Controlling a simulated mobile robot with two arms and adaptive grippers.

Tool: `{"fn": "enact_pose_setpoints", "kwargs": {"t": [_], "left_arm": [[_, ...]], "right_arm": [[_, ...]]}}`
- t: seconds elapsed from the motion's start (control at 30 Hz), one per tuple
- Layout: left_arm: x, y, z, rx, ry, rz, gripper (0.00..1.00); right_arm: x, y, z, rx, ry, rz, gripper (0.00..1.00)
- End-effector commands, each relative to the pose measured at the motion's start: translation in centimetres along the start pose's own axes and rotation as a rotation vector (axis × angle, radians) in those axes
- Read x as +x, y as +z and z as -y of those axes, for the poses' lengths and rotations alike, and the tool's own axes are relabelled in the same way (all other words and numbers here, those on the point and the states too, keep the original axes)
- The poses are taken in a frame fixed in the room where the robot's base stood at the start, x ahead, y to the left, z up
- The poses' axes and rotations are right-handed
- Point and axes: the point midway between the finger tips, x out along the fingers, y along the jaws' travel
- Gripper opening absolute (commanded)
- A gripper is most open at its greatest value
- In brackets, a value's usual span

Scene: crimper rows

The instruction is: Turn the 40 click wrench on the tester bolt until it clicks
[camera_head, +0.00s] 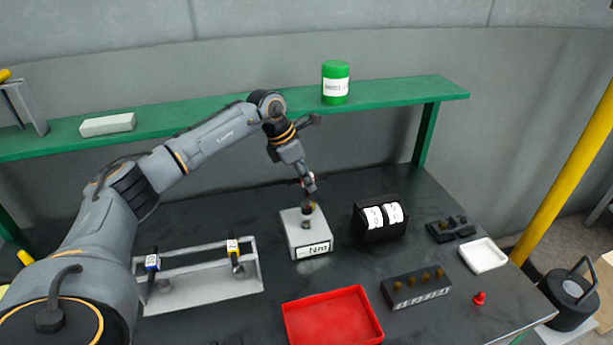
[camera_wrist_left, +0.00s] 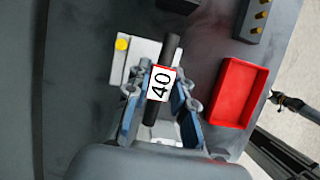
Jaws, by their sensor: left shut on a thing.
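My left gripper (camera_head: 309,187) hangs over the tester (camera_head: 305,238), a pale block with an "Nm" label. In the left wrist view my left gripper (camera_wrist_left: 160,98) is shut on the 40 click wrench (camera_wrist_left: 161,84), a dark bar with a red-edged "40" label. The wrench lies across the tester (camera_wrist_left: 143,47), seen from above; a round yellow spot shows at its corner. In the head view a small dark and yellow piece stands on the tester's top under the gripper. Whether the wrench's head sits on the bolt is hidden.
A grey rack (camera_head: 205,285) holds wrenches with blue and yellow labels. A red tray (camera_head: 332,318), a black holder with white rolls (camera_head: 380,218), a pin block (camera_head: 415,288) and a white dish (camera_head: 483,255) stand nearby. A green shelf (camera_head: 400,92) runs behind.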

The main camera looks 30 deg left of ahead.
Motion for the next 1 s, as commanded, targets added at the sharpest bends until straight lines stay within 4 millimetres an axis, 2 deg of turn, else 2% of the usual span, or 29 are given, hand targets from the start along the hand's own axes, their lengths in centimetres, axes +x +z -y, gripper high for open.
{"fn": "enact_pose_setpoints", "kwargs": {"t": [0.47,0.5,0.6,1.0], "left_arm": [[0.4,-0.1,0.1,-0.485,0.209,0.003,0.00],[2.0,-0.9,0.0,-0.481,0.205,0.000,0.00],[2.8,-1.2,0.0,-0.479,0.204,0.002,0.00],[2.9,-1.2,0.0,-0.478,0.203,0.002,0.00]], "right_arm": [[0.0,0.0,0.0,0.001,0.000,0.000,0.40],[1.4,0.1,0.0,0.001,0.000,-0.001,0.40],[2.1,0.2,0.0,0.001,0.000,0.000,0.40],[2.0,0.2,0.0,0.001,0.000,0.000,0.40]]}}
